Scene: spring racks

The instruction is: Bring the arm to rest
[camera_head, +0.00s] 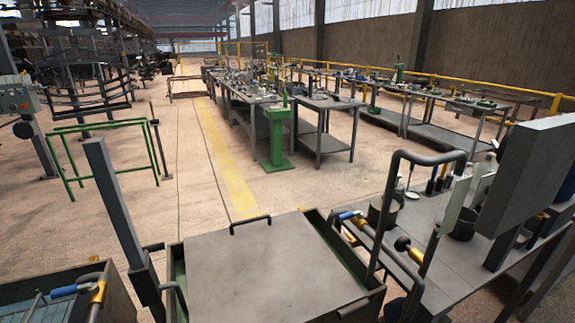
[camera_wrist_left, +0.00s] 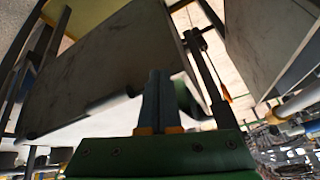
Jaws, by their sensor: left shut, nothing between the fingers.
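My left gripper (camera_wrist_left: 160,95) shows in the left wrist view, its dark fingers together with nothing between them. A green plate with screws forms its base at the bottom of that view. Behind the fingers is a large grey panel (camera_wrist_left: 100,65), seen at a steep tilt; I cannot tell how far it is from them. No gripper can be made out in the head view, and my right gripper is not in view.
A grey-topped cart (camera_head: 270,265) with raised handles stands close in front. A bench (camera_head: 455,235) with pots and tools is at right. A green frame (camera_head: 105,155) stands at left. Open floor (camera_head: 190,190) with a yellow strip lies ahead, before more workbenches (camera_head: 322,105).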

